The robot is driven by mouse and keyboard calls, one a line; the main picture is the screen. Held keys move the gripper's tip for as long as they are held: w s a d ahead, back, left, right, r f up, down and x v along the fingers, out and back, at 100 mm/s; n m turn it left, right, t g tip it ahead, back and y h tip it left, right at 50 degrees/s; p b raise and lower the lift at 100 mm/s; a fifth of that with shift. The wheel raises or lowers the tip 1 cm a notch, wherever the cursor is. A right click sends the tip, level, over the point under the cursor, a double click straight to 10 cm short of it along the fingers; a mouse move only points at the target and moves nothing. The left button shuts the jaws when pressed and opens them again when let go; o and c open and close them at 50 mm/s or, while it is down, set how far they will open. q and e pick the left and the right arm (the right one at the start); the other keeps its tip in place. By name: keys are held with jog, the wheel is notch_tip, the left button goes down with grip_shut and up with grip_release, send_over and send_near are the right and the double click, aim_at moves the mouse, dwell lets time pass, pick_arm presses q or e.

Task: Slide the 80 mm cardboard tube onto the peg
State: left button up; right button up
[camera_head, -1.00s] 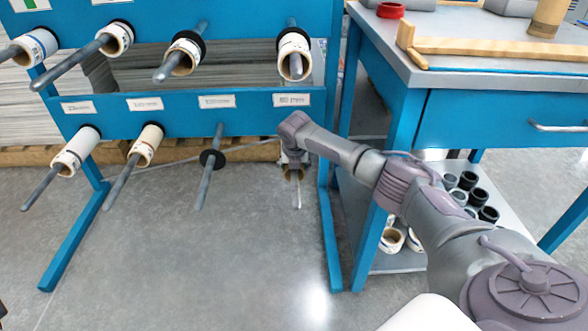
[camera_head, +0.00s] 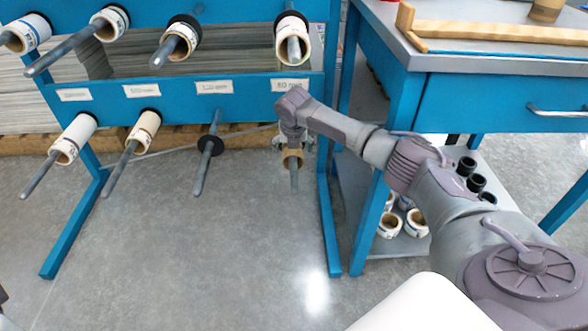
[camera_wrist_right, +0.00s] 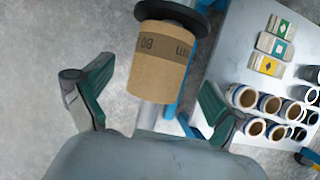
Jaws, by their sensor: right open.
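The brown cardboard tube (camera_wrist_right: 158,65), printed with 80 and a dark band, sits around the lower-right peg of the rack, close to a black flange (camera_wrist_right: 172,14). In the head view the tube (camera_head: 291,158) shows partly below my right wrist, and the grey peg (camera_head: 294,180) sticks out of its front end. My right gripper (camera_wrist_right: 155,78) is open, with one green-padded finger on each side of the tube and gaps between them. In the head view the gripper is mostly hidden by my arm.
Other pegs hold white-wrapped rolls (camera_head: 75,135); the peg to the left (camera_head: 208,165) has only a black flange. The blue workbench (camera_head: 490,110) stands close on the right, with several rolls and dark cups on its lower shelf (camera_wrist_right: 235,60). The floor in front is clear.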

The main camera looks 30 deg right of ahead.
aim_at(295, 179)
jog(key=s+a, duration=0.2)
jog(key=s, duration=0.1)
jog(key=s+a+r, duration=0.1)
jog(key=s+a, duration=0.1)
jog(key=s, duration=0.2)
jog(key=s+a, duration=0.2)
jog(key=s, duration=0.1)
jog(key=shift+s+a+r, duration=0.15)
jog(key=shift+s+a, duration=0.1)
jog(key=shift+s, duration=0.15)
